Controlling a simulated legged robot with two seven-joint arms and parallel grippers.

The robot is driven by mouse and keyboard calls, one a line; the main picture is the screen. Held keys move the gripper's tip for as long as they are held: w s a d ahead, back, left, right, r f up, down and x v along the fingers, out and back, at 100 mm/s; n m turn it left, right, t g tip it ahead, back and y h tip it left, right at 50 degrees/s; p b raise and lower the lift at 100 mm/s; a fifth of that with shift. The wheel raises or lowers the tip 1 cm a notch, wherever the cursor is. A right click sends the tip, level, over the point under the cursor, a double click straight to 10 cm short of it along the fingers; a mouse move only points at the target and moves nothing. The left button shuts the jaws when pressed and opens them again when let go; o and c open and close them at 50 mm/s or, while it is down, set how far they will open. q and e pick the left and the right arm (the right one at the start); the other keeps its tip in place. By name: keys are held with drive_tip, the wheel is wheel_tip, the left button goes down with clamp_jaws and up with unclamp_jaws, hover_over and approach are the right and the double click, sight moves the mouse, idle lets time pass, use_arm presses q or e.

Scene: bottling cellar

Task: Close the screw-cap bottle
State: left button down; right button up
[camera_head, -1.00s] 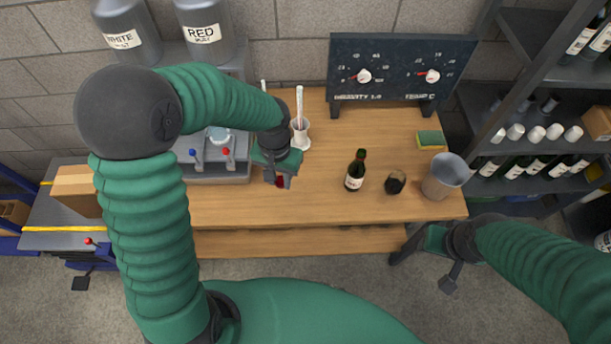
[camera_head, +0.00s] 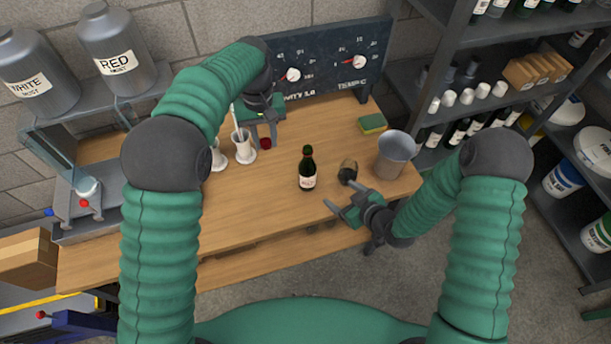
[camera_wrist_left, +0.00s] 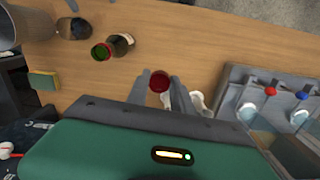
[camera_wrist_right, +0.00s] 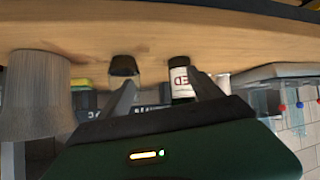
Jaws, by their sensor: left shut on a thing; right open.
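The dark green wine bottle (camera_head: 307,170) stands upright on the wooden bench, with a pale label. It also shows in the left wrist view (camera_wrist_left: 123,43) and the right wrist view (camera_wrist_right: 181,80). My left gripper (camera_head: 266,140) is shut on a dark red screw cap (camera_wrist_left: 160,81), held between its fingertips above the bench, left of and behind the bottle, apart from it. My right gripper (camera_head: 337,209) is open and empty, in front of the bottle and a little to its right. In the right wrist view the bottle and a dark glass appear beyond its fingers.
A sponge (camera_head: 373,123) lies behind. White holders (camera_head: 243,147) stand near my left gripper. The bench's left-front (camera_head: 225,220) is clear.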

sight(313, 179)
drive_tip(key=a+f+t+y, duration=0.1)
drive_tip(key=s+a+t+y+b, duration=0.1)
drive_tip(key=a, duration=0.1)
drive_tip(key=shift+f+t+y, duration=0.4)
drive_tip(key=t, duration=0.1)
drive_tip(key=s+r+m+t, duration=0.1)
drive_tip(key=shift+s+a+r+t+y, duration=0.1)
drive_tip(key=shift+a+t+y, duration=0.05)
drive_tip(key=shift+t+y, duration=0.25)
drive_tip(key=shift+s+a+r+m, duration=0.1)
drive_tip(key=shift+r+m, duration=0.05)
drive_tip(key=shift+m, duration=0.15)
drive_tip(key=shift+w+a, duration=0.2)
drive_tip(key=shift+a, duration=0.25)
drive_tip(key=x, duration=0.4)
drive_tip(key=shift+w+d+r, duration=0.1)
drive_tip(key=shift+w, duration=0.35)
drive_tip(key=x, duration=0.7)
drive_tip(key=shift+s, duration=0.1)
use_arm(q)
drive_tip(key=w+d+r, duration=0.1)
drive_tip(key=d+r, duration=0.3)
drive_tip(key=d, duration=0.7)
drive_tip(key=shift+r+m, duration=0.15)
drive_tip(key=shift+m, duration=0.15)
drive_tip(key=shift+w, duration=0.1)
